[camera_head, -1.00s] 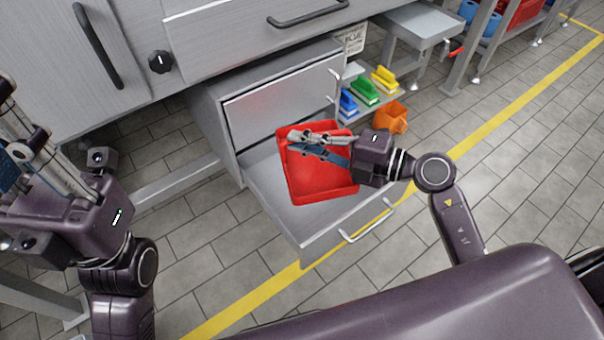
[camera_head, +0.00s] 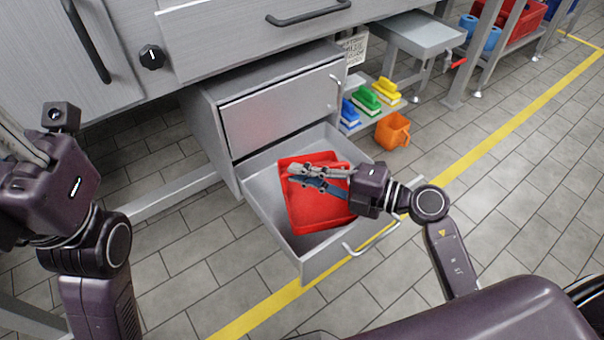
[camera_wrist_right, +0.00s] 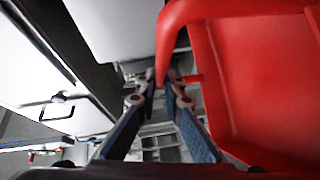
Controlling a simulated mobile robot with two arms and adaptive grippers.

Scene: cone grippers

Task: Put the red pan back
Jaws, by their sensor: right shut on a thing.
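The red pan (camera_head: 318,207) is in the open lower drawer (camera_head: 266,194), lying slightly turned, with drawer walls around it. Whether its underside rests on the drawer floor is hidden. My right gripper (camera_head: 294,171) reaches over the pan from the right and is shut on it. In the right wrist view, the fingertips (camera_wrist_right: 161,78) meet at a narrow red part beside the pan (camera_wrist_right: 262,75), whose red wall fills the right side. My left gripper's body is at the left edge of the head view, and its fingertips are cut off.
Blue, green and yellow brushes (camera_head: 366,98) sit on a low shelf right of the drawer. An orange jug (camera_head: 393,131) stands beside them. The drawer's front handle (camera_head: 368,240) faces the open tiled floor. Cabinet fronts (camera_head: 255,40) rise behind.

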